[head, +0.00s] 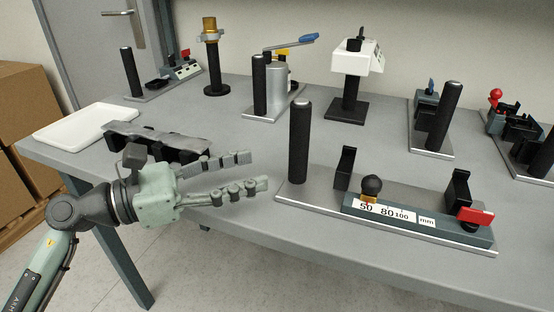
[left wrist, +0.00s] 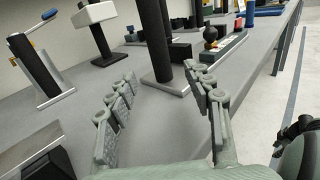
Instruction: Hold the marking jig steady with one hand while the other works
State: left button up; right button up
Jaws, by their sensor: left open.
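The marking jig (head: 420,214) stands on the front right of the grey table in the head view. It has a metal base plate, a scale marked 50, 80, 100 mm, a black knob, black brackets and a red tab. An upright black handle post (head: 300,142) rises from its left end; the post also shows in the left wrist view (left wrist: 155,40), ahead between my fingers. My left gripper (head: 257,171) is open and empty, left of the post and apart from it, fingers pointing towards it. My right gripper is in neither view.
A white tray (head: 80,126) and a dark holder (head: 160,140) lie on the left of the table. A blue-levered device (head: 277,90), a white-headed stand (head: 352,62), a brass-topped stand (head: 211,55) and other jigs with posts line the back. The table's front edge runs close by.

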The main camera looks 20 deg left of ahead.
aim_at(290, 159)
pick_arm(q)
jog(key=x, duration=1)
jog(key=shift+a, duration=0.1)
grip_shut()
